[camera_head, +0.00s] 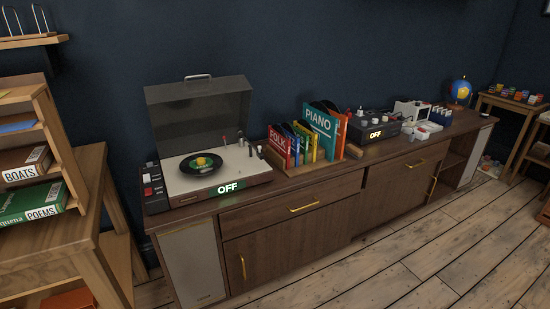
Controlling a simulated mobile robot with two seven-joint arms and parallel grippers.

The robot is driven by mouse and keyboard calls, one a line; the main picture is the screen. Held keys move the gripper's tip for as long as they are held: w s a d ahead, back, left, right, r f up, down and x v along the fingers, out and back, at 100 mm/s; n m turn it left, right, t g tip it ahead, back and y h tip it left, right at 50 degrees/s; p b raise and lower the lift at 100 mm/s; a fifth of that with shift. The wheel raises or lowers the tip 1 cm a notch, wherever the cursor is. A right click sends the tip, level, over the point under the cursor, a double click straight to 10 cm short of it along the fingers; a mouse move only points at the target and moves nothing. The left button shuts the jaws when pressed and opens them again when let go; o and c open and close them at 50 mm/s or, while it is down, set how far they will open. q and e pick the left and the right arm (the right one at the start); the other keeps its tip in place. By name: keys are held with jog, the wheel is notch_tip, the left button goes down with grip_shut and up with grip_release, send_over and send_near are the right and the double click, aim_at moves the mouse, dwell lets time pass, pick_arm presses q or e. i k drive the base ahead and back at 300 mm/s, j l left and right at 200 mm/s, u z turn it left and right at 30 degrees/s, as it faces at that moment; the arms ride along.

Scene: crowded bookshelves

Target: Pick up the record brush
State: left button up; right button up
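A small light-brown block (354,151) lies on the sideboard top, just right of the record rack and in front of the black amplifier. It may be the record brush, but it is too small to tell for sure. Neither of my grippers shows in the head view.
A long wooden sideboard (290,212) stands against the dark wall. On it are an open-lidded turntable (215,170) marked OFF, a rack of records (320,130), a black amplifier (374,125) marked OFF and a globe (460,92). Shelves with books (32,200) stand at left. The floor in front is clear.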

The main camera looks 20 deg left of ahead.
aim_at(356, 152)
jog(key=i+l, duration=0.2)
jog(key=i, duration=0.25)
jog(key=i+l, duration=0.15)
jog(key=i, duration=0.35)
jog(key=l+z, duration=0.05)
